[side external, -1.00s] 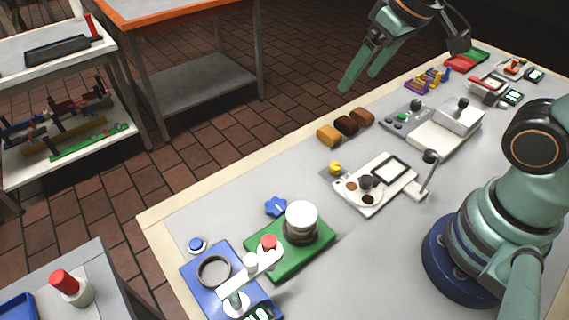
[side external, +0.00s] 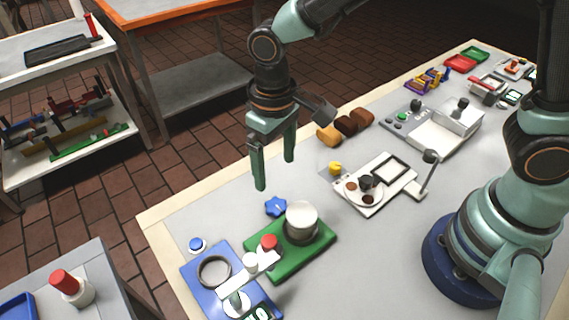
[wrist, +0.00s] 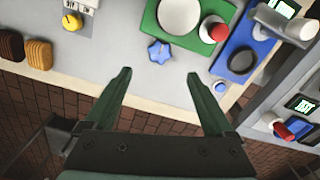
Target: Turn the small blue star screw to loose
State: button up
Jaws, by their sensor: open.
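The small blue star screw (side external: 276,207) sits on the grey table beside the far left edge of the green base (side external: 318,246). It also shows in the wrist view (wrist: 159,52), ahead of and between the fingertips. My gripper (side external: 275,172) is open and empty, pointing down above the table near its far edge, apart from the star screw. In the wrist view its two green fingers (wrist: 158,77) are spread wide.
A white cylinder (side external: 301,221) and a red knob (side external: 269,242) stand by the star screw. A blue base with a ring (side external: 214,271) lies at front left. A yellow knob (side external: 335,168) and brown blocks (side external: 346,125) lie to the right.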

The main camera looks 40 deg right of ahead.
aim_at(277, 206)
notch_tip(277, 206, down, 10)
jog(key=shift+f, duration=0.25)
dwell(0.3)
jog(key=c, duration=1.4)
jog(key=shift+n, duration=0.8)
jog(key=o, duration=1.4)
jog(key=shift+m, duration=0.3)
